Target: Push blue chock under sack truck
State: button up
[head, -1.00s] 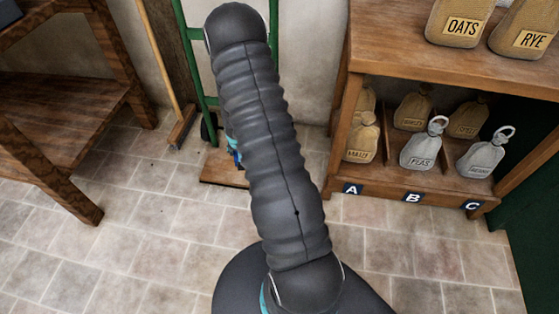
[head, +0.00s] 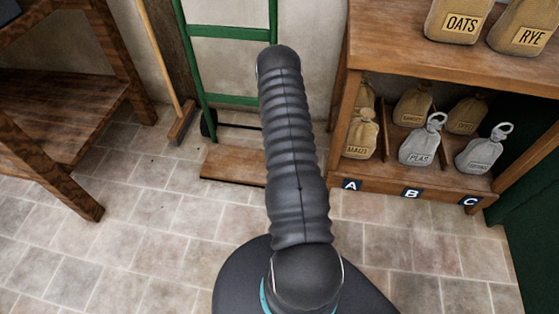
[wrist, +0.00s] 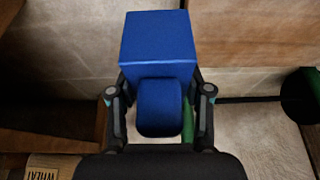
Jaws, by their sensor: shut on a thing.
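The blue chock (wrist: 158,50), a block with a rounded knob (wrist: 160,108), fills the middle of the wrist view. My gripper (wrist: 159,93) is shut on the knob, with a finger on each side. In the head view my arm hides both gripper and chock. The sack truck (head: 230,100) stands upright against the back wall. It has a green frame, a dark wheel (head: 207,122) low on its left and a wooden toe plate (head: 232,163) on the floor. My arm covers its right part.
A broom (head: 161,70) leans left of the truck. A wooden bench (head: 60,100) stands at far left. At right, a wooden shelf (head: 365,47) holds several labelled sacks above bays A, B and C. The tiled floor (head: 150,235) in front is clear.

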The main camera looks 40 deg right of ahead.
jog(key=shift+f+b, duration=2.6)
jog(key=shift+f, duration=2.2)
jog(key=shift+w+d+r, duration=0.15)
jog(key=shift+w+d, duration=0.1)
jog(key=shift+d, duration=0.1)
jog(key=shift+w+d+b, duration=0.4)
jog(key=shift+w+d, duration=0.4)
jog(key=shift+w+d+r, duration=0.1)
jog(key=shift+w+d, duration=0.15)
jog(key=shift+d, duration=0.05)
jog(key=shift+w+d+p, duration=0.3)
jog(key=shift+w+d, duration=0.35)
jog(key=shift+w, duration=0.1)
jog(key=shift+f, duration=0.2)
jog(key=shift+w+d+f, duration=0.1)
jog(key=shift+w+d, duration=0.1)
jog(key=shift+d, duration=0.15)
